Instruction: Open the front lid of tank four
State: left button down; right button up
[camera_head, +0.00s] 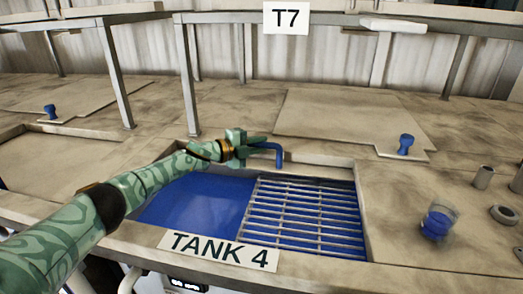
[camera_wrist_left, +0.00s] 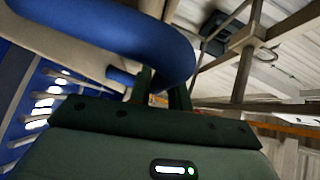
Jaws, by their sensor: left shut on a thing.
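Tank four (camera_head: 219,249) is at front centre, marked by its TANK 4 label. Its front opening shows a blue surface (camera_head: 190,205) on the left and a metal grate (camera_head: 305,215) on the right. A bent blue bar (camera_head: 279,158) stands at the opening's back edge; I cannot tell what it is fixed to. My left gripper (camera_head: 250,147) is shut on this bar. In the left wrist view the bar (camera_wrist_left: 140,32) curves large across the top, close to my fingers (camera_wrist_left: 162,88). No separate front lid can be made out. My right gripper is not in view.
A flat lid (camera_head: 335,118) with a blue knob (camera_head: 405,144) lies behind the opening, to the right. Another blue knob (camera_head: 51,112) is at far left. A glass with blue contents (camera_head: 438,220) and small metal parts (camera_head: 482,177) stand at right. A T7 sign (camera_head: 286,17) hangs behind.

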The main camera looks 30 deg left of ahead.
pick_arm(q)
jog(key=shift+f, duration=0.1)
jog(key=c, duration=1.3)
grip_release()
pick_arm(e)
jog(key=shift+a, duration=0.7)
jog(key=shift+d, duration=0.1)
pick_arm(q)
jog(key=shift+s, duration=0.15)
jog(key=p+v, duration=0.2)
jog(key=v, duration=1.4)
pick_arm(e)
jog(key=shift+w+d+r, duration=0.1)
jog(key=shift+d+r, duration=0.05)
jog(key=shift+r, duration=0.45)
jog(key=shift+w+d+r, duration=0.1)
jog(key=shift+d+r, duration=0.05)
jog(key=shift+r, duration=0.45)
pick_arm(q)
jog(key=shift+a, duration=0.1)
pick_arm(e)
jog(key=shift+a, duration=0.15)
